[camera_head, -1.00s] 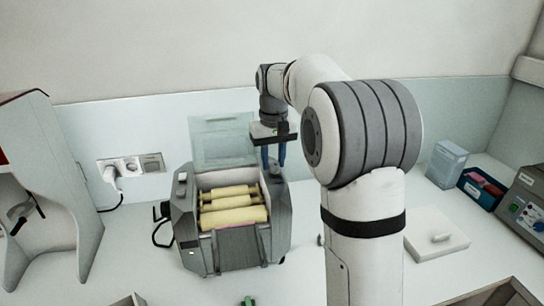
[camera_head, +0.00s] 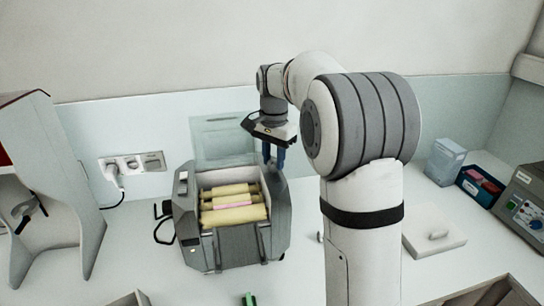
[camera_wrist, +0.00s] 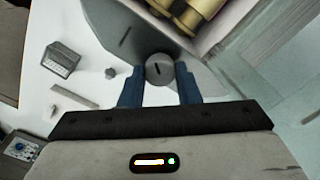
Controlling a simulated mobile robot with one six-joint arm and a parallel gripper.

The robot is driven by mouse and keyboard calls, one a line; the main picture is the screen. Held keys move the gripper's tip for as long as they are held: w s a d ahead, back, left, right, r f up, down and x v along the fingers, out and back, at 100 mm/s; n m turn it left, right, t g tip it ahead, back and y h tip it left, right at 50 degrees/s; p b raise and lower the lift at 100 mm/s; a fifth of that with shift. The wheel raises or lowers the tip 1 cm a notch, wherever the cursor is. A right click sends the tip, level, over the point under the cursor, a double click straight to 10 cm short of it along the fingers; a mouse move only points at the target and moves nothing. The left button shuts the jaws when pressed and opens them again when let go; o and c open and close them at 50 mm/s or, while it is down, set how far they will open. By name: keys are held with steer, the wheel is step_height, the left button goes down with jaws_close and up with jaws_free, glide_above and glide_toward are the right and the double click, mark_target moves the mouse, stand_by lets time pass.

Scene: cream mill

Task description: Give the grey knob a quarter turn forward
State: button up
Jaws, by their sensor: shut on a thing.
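The mill is a grey machine (camera_head: 188,225) on the bench with several cream rollers (camera_head: 236,215) in its open top. A pink stripe shows on the rollers. The round grey knob (camera_wrist: 167,73), with a short dark mark on its face, sits on the mill's side in the wrist view. My gripper (camera_wrist: 160,88) has its blue fingers on either side of the knob and is shut on it. In the head view my gripper (camera_head: 274,158) points down at the mill's right side, and the knob is hidden there.
A clear lid (camera_head: 222,140) stands up behind the rollers. A white board (camera_head: 425,244) with a small piece on it, a blue box (camera_head: 480,188) and a control box (camera_head: 525,205) are at the right. A wall socket (camera_head: 130,164) with a plug is at the left.

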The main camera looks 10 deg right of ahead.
mark_target(274, 161)
steer(key=m, duration=0.5)
steer(key=shift+r+m, duration=0.1)
steer(key=shift+m, duration=0.2)
steer(key=shift+m+p, duration=0.35)
steer(key=shift+m, duration=1.95)
steer(key=o, duration=1)
steer(key=shift+c, duration=0.2)
step_height(274, 161, up, 8)
steer(key=shift+f+b, duration=0.15)
steer(key=shift+b, duration=0.3)
steer(key=shift+c, duration=0.3)
